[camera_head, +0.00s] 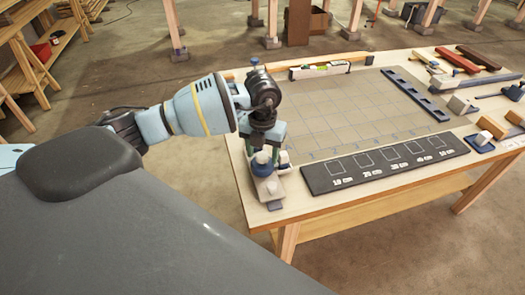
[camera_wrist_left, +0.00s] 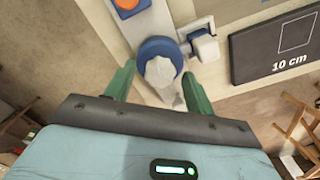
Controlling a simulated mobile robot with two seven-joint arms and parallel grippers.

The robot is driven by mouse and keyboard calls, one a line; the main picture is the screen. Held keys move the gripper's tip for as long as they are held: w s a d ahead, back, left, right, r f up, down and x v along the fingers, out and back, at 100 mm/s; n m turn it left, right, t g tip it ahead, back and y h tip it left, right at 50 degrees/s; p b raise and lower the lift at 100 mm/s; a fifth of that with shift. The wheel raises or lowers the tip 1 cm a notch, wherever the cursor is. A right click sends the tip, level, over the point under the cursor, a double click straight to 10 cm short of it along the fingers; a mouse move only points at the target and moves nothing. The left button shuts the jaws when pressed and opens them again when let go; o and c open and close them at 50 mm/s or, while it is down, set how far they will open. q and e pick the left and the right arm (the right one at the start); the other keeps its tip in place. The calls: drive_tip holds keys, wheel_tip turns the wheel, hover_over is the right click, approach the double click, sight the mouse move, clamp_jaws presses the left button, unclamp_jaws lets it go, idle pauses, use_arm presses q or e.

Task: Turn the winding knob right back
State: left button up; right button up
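The winding knob (camera_wrist_left: 157,46) is a round blue piece with a pale grey grip on top, in the left wrist view. It sits on a pale device (camera_head: 270,188) at the table's front left corner, and shows small and blue in the head view (camera_head: 262,160). My left gripper (camera_wrist_left: 158,84) points down over the knob. Its two green fingers are apart, one on each side of the grey grip, with visible gaps. I cannot tell whether the fingertips reach down to the knob's height. My right gripper is out of view.
A white block with a blue edge (camera_wrist_left: 204,46) stands close right of the knob. An orange button (camera_wrist_left: 126,3) is beyond it. A dark board with marked squares (camera_head: 385,165) lies to the right. Tools and blocks fill the table's right side. The gridded mat (camera_head: 335,110) is clear.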

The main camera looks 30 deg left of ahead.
sight(263, 156)
use_arm(q)
drive_tip(key=shift+r, duration=0.15)
wheel_tip(263, 156, up, 8)
drive_tip(key=shift+f, duration=0.2)
idle(0.4)
idle(0.4)
